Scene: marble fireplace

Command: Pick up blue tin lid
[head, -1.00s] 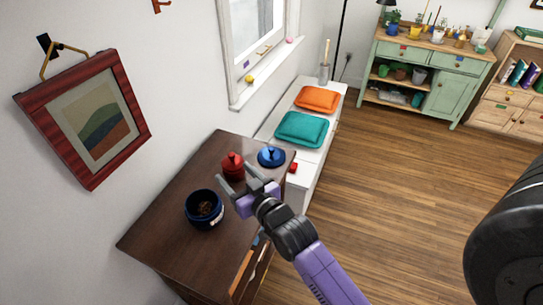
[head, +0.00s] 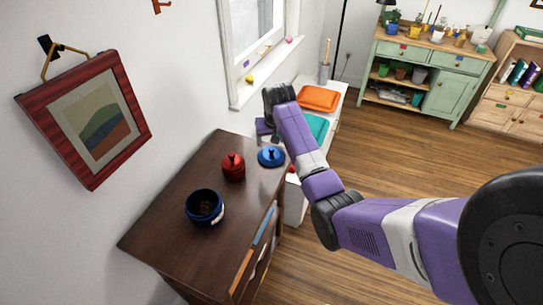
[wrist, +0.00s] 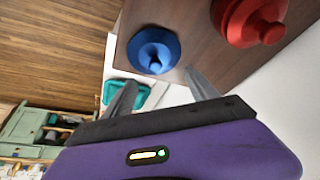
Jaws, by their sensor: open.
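The blue tin lid (head: 271,156) lies on the far end of the dark wooden dresser top, knob upward. In the wrist view the blue lid (wrist: 154,50) shows just beyond my fingertips, near the dresser edge. My gripper (wrist: 160,82) is open and empty, its two grey fingers apart and pointing toward the lid without visibly holding it. In the head view my gripper (head: 264,130) is above the far end of the dresser, its fingers mostly hidden by the wrist.
A red lidded tin (head: 233,167) stands close beside the blue lid; it also shows in the wrist view (wrist: 250,20). An open dark blue tin (head: 204,208) is nearer on the dresser (head: 165,225). A white bench with an orange cushion (head: 318,98) and teal cushion (head: 318,127) stands beyond.

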